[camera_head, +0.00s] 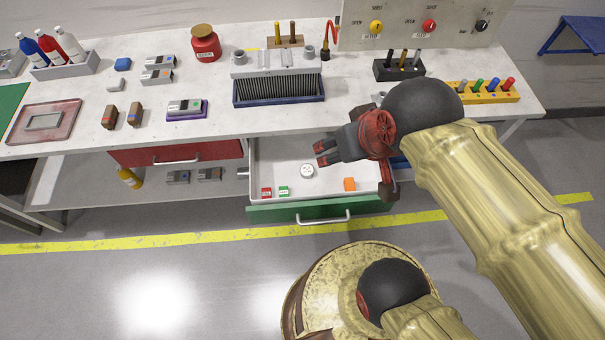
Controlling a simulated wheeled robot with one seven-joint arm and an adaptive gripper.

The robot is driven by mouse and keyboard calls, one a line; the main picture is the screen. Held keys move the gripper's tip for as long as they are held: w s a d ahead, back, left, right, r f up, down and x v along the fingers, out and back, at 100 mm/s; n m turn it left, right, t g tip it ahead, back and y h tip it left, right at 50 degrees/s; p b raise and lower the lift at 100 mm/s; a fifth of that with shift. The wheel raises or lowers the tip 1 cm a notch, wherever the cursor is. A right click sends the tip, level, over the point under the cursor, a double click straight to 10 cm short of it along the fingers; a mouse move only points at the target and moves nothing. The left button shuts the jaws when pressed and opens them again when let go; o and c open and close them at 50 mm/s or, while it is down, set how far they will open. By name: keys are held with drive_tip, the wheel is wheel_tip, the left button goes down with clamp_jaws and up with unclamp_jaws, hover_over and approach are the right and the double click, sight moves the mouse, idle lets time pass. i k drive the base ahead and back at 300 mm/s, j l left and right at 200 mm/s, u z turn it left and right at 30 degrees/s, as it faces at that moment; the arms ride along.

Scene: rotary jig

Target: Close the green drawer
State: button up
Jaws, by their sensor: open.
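The green drawer (279,213) is pulled out from under the workbench, with its light inner tray showing. Its green front has a pale bar handle (323,218) facing the bottom of the picture. A red block, a green block, a round white piece (307,171) and an orange block (349,184) lie inside. My gripper (321,154) is open and empty, and appears above the right part of the drawer, behind its front and handle. It points left. My arm hides part of the drawer's right side; I cannot tell the gripper's exact height.
A shut red drawer (190,152) is to the left. The workbench top (230,123) holds a dark finned block (278,90), a red jar (205,45) and several small parts. A yellow bottle (129,178) lies on the lower shelf. Floor before the drawer's left part is clear.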

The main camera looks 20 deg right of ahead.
sight(275, 161)
drive_tip(key=k+j, duration=0.15)
drive_tip(key=j+z, duration=0.3)
drive_tip(key=j, duration=0.45)
drive_tip(key=j+z, duration=0.3)
drive_tip(key=j, duration=0.4)
drive_tip(key=k, duration=0.05)
